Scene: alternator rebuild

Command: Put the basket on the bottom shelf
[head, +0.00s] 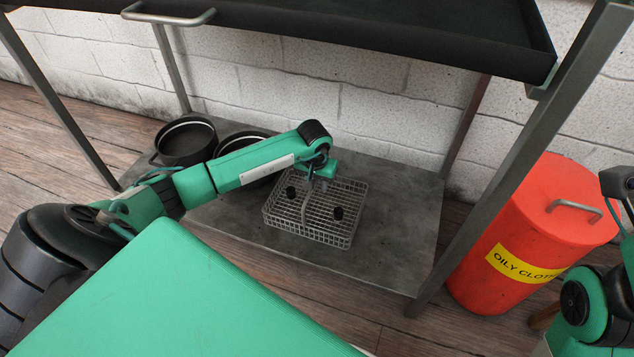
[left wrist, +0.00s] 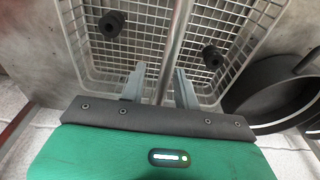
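The wire basket (head: 348,236) sits on the grey bottom shelf (head: 405,225), near its front middle, and appears to rest flat. Two small black cylindrical parts (head: 338,213) lie in it. Its grey bar handle (head: 297,205) arches over the top. My left gripper (head: 318,184) is over the basket. In the left wrist view its fingers (left wrist: 160,80) are apart, with the handle bar (left wrist: 180,35) passing between them, closer to the right finger. The basket mesh (left wrist: 150,30) fills the view beyond. My right gripper is not in view; only part of the right arm shows.
Two black pots (head: 186,142) stand on the shelf's left end, one partly hidden behind my left arm. The shelf's right end is clear. A dark upper tray (head: 400,40) hangs above, with metal legs at the corners. A red oily-cloth bin (head: 520,235) stands right.

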